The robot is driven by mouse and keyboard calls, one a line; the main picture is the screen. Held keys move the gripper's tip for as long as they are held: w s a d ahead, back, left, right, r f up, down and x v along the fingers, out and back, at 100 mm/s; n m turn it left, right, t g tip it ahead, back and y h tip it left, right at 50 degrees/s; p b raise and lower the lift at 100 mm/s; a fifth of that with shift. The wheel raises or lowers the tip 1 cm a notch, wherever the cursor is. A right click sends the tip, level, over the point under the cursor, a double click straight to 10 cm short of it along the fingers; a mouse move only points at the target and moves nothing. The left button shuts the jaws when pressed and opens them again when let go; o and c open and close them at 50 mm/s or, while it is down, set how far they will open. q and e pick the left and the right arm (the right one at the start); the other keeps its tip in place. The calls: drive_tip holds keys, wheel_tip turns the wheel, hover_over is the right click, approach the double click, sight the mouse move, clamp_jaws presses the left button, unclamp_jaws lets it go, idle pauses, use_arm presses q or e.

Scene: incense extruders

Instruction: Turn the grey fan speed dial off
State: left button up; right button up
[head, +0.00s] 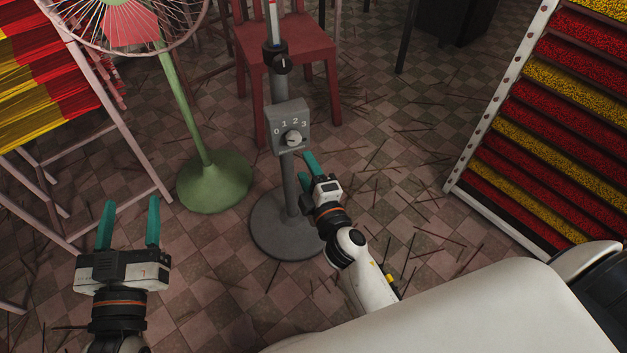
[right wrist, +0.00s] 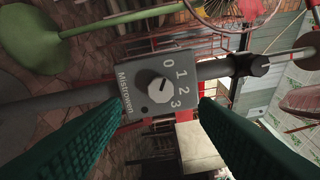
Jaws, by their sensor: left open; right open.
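The grey fan speed dial (head: 293,139) is a round knob on the front of a grey control box (head: 290,112) marked 0, 1, 2, 3, fixed to a grey post. In the right wrist view the knob (right wrist: 159,89) faces me. It bears a small dark mark, which seems to point towards the low numbers; I cannot tell which one. My right gripper (head: 308,171) is open and empty, just below and right of the box. Its fingers flank the box's lower part in the wrist view, and the knob is not gripped. My left gripper (head: 131,206) is open and empty, far left.
The post stands on a round grey base (head: 290,226). A green fan stand (head: 213,182) is to its left and a red chair (head: 285,45) behind. An incense rack (head: 100,120) is at the left, another (head: 500,110) at the right. Loose sticks litter the tiled floor.

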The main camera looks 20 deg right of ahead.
use_arm(q)
drive_tip(key=shift+r, duration=0.25)
use_arm(e)
drive_tip(key=s, duration=0.3)
drive_tip(key=shift+s, duration=0.4)
